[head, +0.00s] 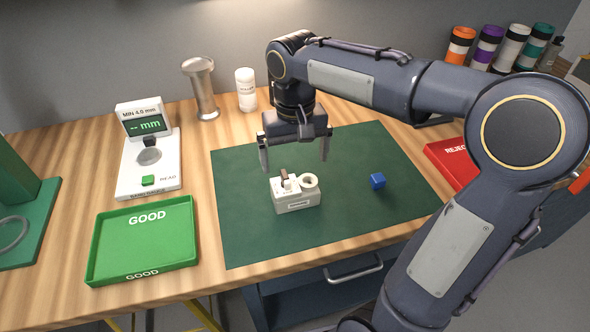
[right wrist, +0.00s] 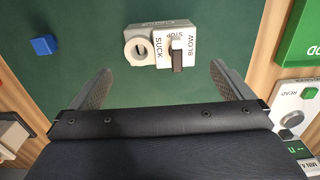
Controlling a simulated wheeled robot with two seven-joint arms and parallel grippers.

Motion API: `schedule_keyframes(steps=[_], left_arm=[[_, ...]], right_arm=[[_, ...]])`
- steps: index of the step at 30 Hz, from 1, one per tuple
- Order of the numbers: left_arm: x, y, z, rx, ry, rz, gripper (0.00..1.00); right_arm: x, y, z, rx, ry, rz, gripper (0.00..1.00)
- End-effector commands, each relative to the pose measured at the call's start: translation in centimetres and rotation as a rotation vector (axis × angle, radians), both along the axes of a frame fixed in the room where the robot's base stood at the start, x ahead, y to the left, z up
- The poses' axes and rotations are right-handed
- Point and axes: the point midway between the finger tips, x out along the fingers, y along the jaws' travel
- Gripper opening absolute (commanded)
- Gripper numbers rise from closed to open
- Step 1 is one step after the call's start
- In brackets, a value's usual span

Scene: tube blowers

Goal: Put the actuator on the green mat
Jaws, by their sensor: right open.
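The actuator (head: 297,198) looks to be the pale grey block with a round ring-shaped port and a small dark-and-white lever. It stands on the dark green mat (head: 350,165), near the mat's middle. In the right wrist view the actuator (right wrist: 165,46) shows the words SUCK, STOP and BLOW beside the lever. My right gripper (head: 295,160) is open and empty, above the mat and just behind the actuator. In the right wrist view its spread fingers (right wrist: 160,82) point toward the actuator, which lies beyond the tips, apart from them. My left gripper is not in view.
A small blue cube (head: 377,181) lies on the mat right of the actuator. A green GOOD tray (head: 146,258) and a white gauge (head: 148,165) stand at left. A red REJECT tray (head: 447,169) is partly behind my arm. A metal cylinder (head: 203,90) and white bottle (head: 246,91) stand behind.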

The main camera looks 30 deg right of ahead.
Motion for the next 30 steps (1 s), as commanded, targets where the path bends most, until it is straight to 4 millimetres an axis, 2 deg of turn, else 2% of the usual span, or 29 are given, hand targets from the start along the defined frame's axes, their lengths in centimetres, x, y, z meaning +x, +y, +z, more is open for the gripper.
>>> schedule_keyframes(steps=[5, 8, 11, 15, 18, 21, 25, 30], left_arm=[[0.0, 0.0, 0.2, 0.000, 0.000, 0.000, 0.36], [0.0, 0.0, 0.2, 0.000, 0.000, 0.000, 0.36], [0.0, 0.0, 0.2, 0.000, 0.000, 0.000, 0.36], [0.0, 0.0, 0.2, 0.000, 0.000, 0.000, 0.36], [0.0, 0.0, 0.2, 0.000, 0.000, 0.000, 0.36], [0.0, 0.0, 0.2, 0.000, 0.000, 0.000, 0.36], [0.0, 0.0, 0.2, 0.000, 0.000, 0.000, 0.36], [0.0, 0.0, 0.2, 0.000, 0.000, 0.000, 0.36]], right_arm=[[-0.2, 0.0, 1.7, 0.003, -0.004, 0.001, 1.00], [-1.8, -0.1, 1.9, 0.026, -0.034, 0.013, 1.00], [-5.0, 0.0, 1.6, 0.080, -0.104, 0.038, 1.00], [-10.5, 0.9, -0.2, 0.179, -0.247, 0.070, 1.00], [-13.5, 2.0, -2.0, 0.237, -0.350, 0.081, 1.00], [-15.5, 3.1, -3.5, 0.277, -0.436, 0.085, 1.00], [-16.8, 3.9, -4.8, 0.305, -0.499, 0.083, 1.00], [-17.0, 4.2, -5.1, 0.311, -0.514, 0.084, 1.00]])
